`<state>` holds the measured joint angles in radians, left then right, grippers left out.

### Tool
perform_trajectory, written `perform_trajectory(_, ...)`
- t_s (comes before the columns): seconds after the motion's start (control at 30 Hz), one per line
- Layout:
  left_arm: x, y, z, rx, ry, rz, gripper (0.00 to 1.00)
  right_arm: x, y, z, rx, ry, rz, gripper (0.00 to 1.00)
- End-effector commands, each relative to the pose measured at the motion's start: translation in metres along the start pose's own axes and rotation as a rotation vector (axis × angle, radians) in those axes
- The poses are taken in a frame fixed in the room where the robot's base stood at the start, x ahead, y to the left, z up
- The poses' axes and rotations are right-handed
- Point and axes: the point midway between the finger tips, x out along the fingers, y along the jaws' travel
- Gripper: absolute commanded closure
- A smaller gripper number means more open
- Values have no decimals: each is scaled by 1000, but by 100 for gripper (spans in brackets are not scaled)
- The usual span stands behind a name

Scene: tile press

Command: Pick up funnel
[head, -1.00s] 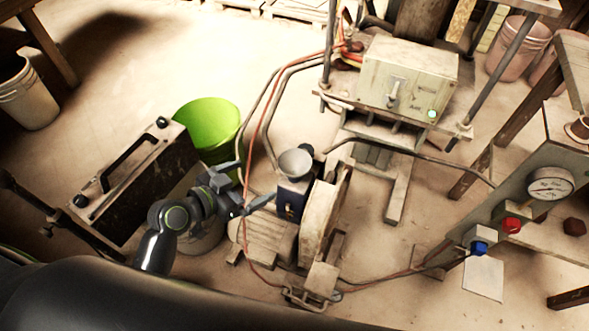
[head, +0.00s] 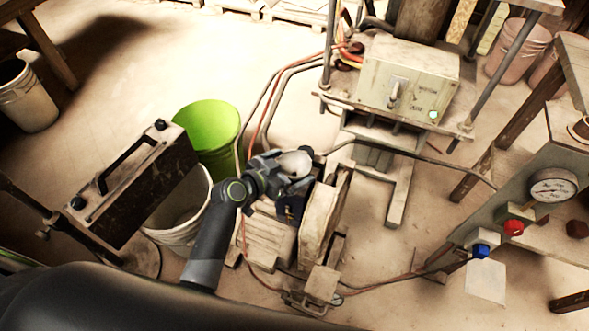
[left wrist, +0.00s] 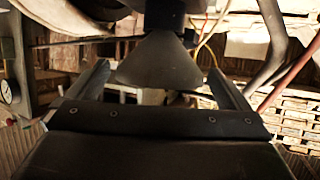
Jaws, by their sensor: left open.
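The pale grey funnel (head: 294,162) sits on top of a dark blue fitting (head: 290,210) on the machine in the middle of the head view. My left gripper (head: 293,181) is beside it on the near side, and partly hides the funnel. In the left wrist view the funnel (left wrist: 160,62) appears inverted, with its wide end toward me. The two fingers of my left gripper (left wrist: 158,78) are spread apart, one on each side of it. I cannot tell whether either finger touches it. My right gripper is not in view.
A green bucket (head: 208,125) and a white bucket (head: 175,235) stand left of the machine, by a dark case (head: 140,190). A press with a pale control box (head: 405,75) stands behind. Cables and hoses (head: 268,110) run close by.

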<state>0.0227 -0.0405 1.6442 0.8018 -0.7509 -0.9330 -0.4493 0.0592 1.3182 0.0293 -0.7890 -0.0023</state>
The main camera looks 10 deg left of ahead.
Motion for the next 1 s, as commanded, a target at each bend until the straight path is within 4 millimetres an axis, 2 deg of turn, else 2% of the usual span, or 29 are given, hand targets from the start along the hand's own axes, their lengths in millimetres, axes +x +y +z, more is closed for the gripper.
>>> perform_trajectory(0.1, 15, 0, 1, 0, 1, 0, 0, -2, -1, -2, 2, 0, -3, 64)
perform_trajectory(0.2, 22, 0, 1, 1, 0, 0, 0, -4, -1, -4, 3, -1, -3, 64)
perform_trajectory(0.47, 23, 0, 1, 1, 0, -1, 0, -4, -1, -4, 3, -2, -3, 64)
perform_trajectory(0.8, 23, 0, 1, 1, 0, -1, 41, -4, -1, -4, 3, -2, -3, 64)
perform_trajectory(1.0, 23, 0, 0, 1, 0, -1, 41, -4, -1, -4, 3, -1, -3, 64)
